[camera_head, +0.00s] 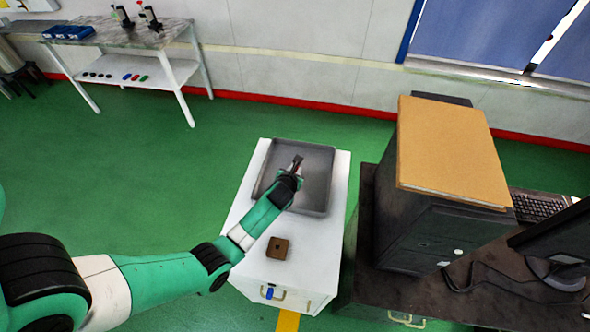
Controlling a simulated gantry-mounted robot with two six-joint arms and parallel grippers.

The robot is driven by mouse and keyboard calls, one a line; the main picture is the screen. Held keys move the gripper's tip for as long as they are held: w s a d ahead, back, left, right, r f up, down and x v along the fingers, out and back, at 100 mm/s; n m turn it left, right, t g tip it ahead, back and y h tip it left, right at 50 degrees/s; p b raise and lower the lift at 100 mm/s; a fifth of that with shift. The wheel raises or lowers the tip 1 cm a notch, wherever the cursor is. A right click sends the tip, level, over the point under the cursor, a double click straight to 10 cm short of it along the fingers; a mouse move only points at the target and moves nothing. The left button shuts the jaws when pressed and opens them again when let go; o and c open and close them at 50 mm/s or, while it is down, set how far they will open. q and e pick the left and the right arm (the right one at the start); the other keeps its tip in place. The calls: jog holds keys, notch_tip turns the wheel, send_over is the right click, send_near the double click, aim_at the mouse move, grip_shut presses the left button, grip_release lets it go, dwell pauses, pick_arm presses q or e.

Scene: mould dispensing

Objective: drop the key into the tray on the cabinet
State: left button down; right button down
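The grey tray (322,195) lies on the white cabinet (312,262), towards its far end. My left arm comes in from the left, and its gripper (298,163) is over the tray, pointing away from me. The gripper is small and dark here, so I cannot tell how far its fingers are apart or whether they hold anything. I cannot make out a key for certain; the gripper may hide it. My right gripper is not in view.
A brown block (278,248) with a dark hole sits on the cabinet's near part. A small blue item (269,292) is at the cabinet's front handle. A dark computer tower (415,225) with a cardboard-coloured board (448,150) on top stands close on the right.

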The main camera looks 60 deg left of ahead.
pick_arm(q)
jog(key=shift+f, duration=0.1)
jog(key=shift+f+b, duration=0.8)
jog(key=shift+f, duration=0.2)
jog(key=c, duration=0.7)
grip_release()
jog(key=p+v, duration=0.6)
jog(key=v, duration=0.5)
jog(key=shift+s+d+r, duration=0.1)
jog(key=shift+d+r, duration=0.1)
jog(key=shift+r, duration=0.1)
